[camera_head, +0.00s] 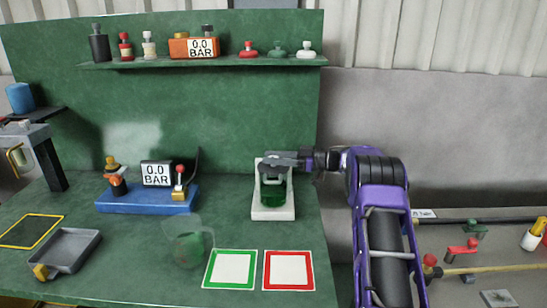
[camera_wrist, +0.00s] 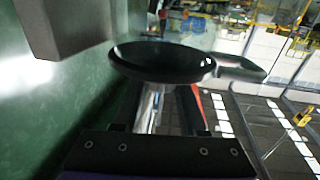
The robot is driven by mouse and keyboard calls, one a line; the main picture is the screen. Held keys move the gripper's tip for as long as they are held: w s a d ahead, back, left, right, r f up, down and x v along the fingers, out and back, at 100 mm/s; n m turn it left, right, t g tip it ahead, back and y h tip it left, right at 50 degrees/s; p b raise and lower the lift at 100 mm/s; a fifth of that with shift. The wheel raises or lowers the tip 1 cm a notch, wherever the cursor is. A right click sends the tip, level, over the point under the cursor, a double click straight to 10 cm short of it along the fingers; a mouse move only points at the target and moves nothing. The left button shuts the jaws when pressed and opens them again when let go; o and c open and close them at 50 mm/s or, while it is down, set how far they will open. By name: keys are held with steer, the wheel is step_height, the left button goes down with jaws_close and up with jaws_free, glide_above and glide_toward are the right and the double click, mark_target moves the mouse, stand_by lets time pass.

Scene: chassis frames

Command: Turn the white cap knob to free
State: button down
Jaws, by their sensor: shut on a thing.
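In the head view my gripper (camera_head: 298,160) reaches in from the right to the top of a white stand (camera_head: 288,210). It is shut on a dark round piece (camera_wrist: 162,62), which fills the middle of the wrist view. A green vessel (camera_head: 272,192) sits in the stand under the gripper. A white cap with a knob (camera_head: 306,50) stands on the shelf at the right end, apart from my gripper. No white cap shows at the gripper. The fingertips are hard to make out.
The shelf (camera_head: 215,62) also holds red (camera_head: 248,50) and green (camera_head: 277,49) caps, bottles and an orange gauge (camera_head: 194,47). A blue base with a gauge (camera_head: 150,200) stands left of the stand. Green-framed (camera_head: 207,282) and red-framed (camera_head: 267,284) squares lie in front.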

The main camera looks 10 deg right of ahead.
steer(key=shift+n+g+y, duration=0.3)
steer(key=shift+n+g, duration=0.8)
steer(key=shift+g, duration=0.6)
steer(key=shift+c, duration=2.2)
jaws_free()
steer(key=shift+r, duration=0.1)
step_height(320, 180, up, 10)
steer(key=shift+a+f+p, duration=0.1)
steer(key=shift+p, duration=0.4)
